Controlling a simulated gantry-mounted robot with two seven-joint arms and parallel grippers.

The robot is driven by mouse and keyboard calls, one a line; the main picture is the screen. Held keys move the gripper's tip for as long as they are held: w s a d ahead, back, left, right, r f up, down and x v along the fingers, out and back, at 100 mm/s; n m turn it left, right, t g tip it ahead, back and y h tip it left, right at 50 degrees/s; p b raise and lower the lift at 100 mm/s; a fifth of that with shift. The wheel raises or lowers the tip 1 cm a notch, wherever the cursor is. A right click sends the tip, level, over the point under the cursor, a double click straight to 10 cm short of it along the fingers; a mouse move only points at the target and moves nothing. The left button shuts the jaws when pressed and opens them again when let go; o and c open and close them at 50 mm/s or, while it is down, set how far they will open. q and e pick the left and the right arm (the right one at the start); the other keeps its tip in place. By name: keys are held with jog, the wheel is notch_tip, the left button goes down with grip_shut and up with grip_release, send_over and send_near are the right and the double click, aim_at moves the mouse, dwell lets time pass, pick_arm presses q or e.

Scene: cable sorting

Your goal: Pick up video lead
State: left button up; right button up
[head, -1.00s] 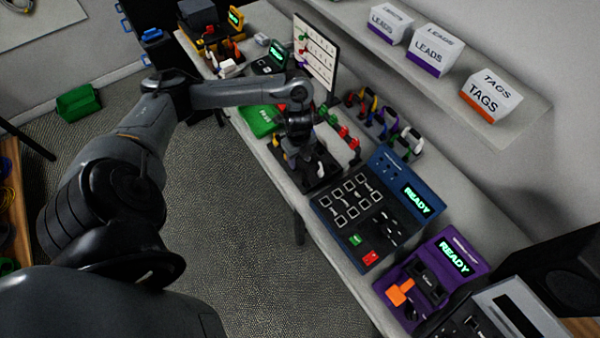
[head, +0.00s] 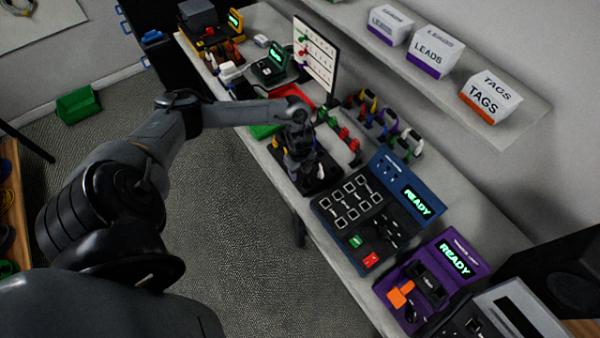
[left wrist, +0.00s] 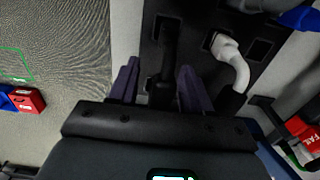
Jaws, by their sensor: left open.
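My left gripper (head: 303,160) is over a black holder (head: 322,182) on the bench. In the left wrist view the open fingers (left wrist: 158,82) stand on both sides of a black lead end (left wrist: 168,55) that rises from a slot in this holder. I cannot tell whether the fingers touch it. A white lead (left wrist: 236,65) curves out of a slot to the right, outside the fingers. No label shows which lead is the video lead. The arm hides much of the holder in the head view. My right gripper is not in view.
A blue tester (head: 405,195) and a purple tester (head: 440,270), both showing READY, stand toward the front. Coloured leads (head: 375,115) hang on a rack behind the holder. A red tray (head: 293,97) and green tray (head: 262,131) lie under my forearm. A shelf (head: 480,95) overhangs the bench.

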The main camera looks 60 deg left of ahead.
pick_arm(q)
grip_shut()
jog(key=shift+r, duration=0.15)
jog(key=shift+r, duration=0.6)
notch_tip(320, 180, up, 2)
jog(key=shift+r, duration=0.15)
jog(key=w+d+r+p, duration=0.7)
jog(key=d+r, duration=0.2)
jog(key=r, duration=0.1)
jog(key=shift+w+r, duration=0.15)
jog(key=shift+w, duration=0.1)
dwell(0.3)
